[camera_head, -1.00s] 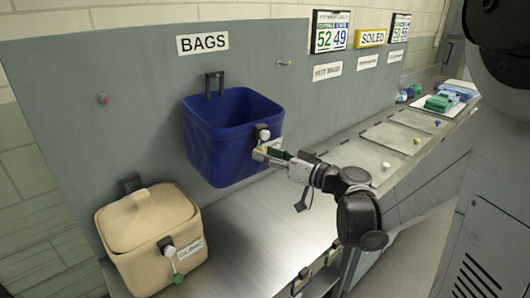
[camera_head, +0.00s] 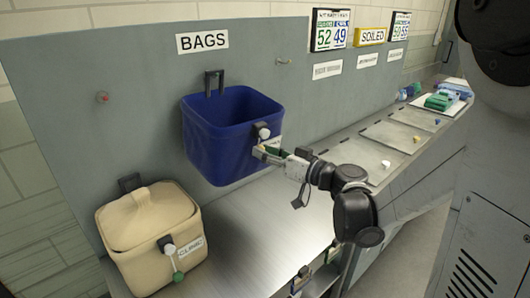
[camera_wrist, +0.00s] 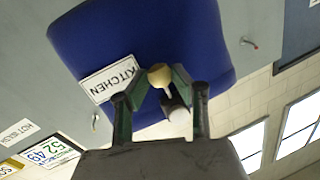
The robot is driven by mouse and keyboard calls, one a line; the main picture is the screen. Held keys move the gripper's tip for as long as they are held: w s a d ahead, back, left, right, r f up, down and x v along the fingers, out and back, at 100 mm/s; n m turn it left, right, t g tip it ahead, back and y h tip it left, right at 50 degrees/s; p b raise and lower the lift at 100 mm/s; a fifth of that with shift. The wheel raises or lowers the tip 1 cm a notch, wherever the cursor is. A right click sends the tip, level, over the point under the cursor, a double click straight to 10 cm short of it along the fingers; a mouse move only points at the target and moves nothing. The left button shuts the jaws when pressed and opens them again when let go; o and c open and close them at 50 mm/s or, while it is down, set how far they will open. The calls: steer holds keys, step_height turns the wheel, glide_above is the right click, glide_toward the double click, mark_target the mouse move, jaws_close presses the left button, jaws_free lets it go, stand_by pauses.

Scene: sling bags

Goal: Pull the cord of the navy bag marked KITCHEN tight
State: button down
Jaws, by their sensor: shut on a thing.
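The navy bag (camera_head: 225,150) hangs from a black hook on the grey panel, and its top is open. In the wrist view its blue body (camera_wrist: 140,40) appears upside down with the KITCHEN label (camera_wrist: 108,79). A white cord lock (camera_head: 262,130) sits on the bag's front right edge; a white cylinder shows close to my fingers in the wrist view (camera_wrist: 178,115). My gripper (camera_head: 264,151) is at the bag's front, below the lock. Its green-padded fingers are shut on a tan cord ball (camera_wrist: 160,75).
A cream bag (camera_head: 150,235) with its lid down and a green cord ball (camera_head: 178,277) is at the lower left. A metal counter (camera_head: 265,235) runs below. Green and blue items (camera_head: 440,101) lie at the far right. An empty peg (camera_head: 284,61) is right of the navy bag.

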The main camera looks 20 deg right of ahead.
steer(key=shift+f, duration=0.1)
steer(key=f+b, duration=0.6)
steer(key=shift+w+a+f+b, duration=0.3)
steer(key=shift+w+b, duration=0.05)
steer(key=shift+w, duration=0.05)
steer(key=shift+r, duration=0.1)
steer(key=c, duration=1.4)
jaws_free()
steer(key=shift+c, duration=0.2)
steer(key=shift+s, duration=0.1)
steer(key=v, duration=1.2)
steer(key=shift+a, duration=0.15)
